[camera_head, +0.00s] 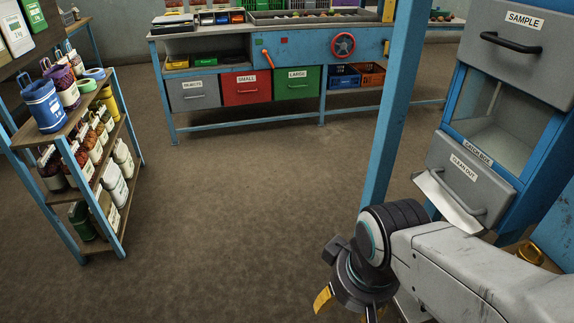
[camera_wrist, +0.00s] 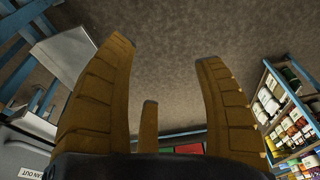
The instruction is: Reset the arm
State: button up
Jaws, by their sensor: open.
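My gripper (camera_wrist: 160,100) shows in the wrist view with its yellow-brown fingers spread apart and nothing between them. In the head view my arm reaches in from the lower right, and the gripper hangs at its end, mostly cut off by the bottom edge; one yellow finger (camera_head: 323,298) shows. The gripper is over open floor, left of the blue cabinet with the CLEAN OUT drawer (camera_head: 463,180). It appears to touch nothing.
A blue post (camera_head: 392,110) and the SAMPLE drawer (camera_head: 520,50) stand close on the right. A shelf rack of sacks (camera_head: 100,150) stands left. A blue workbench (camera_head: 310,50) with red (camera_head: 246,88) and green drawers (camera_head: 297,84) stands at the back. The middle floor is clear.

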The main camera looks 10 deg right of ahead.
notch_tip(320, 180, up, 16)
jog(key=t+p, duration=0.1)
jog(key=p, duration=1.3)
jog(key=shift+r, duration=0.15)
jog(key=shift+s, duration=0.1)
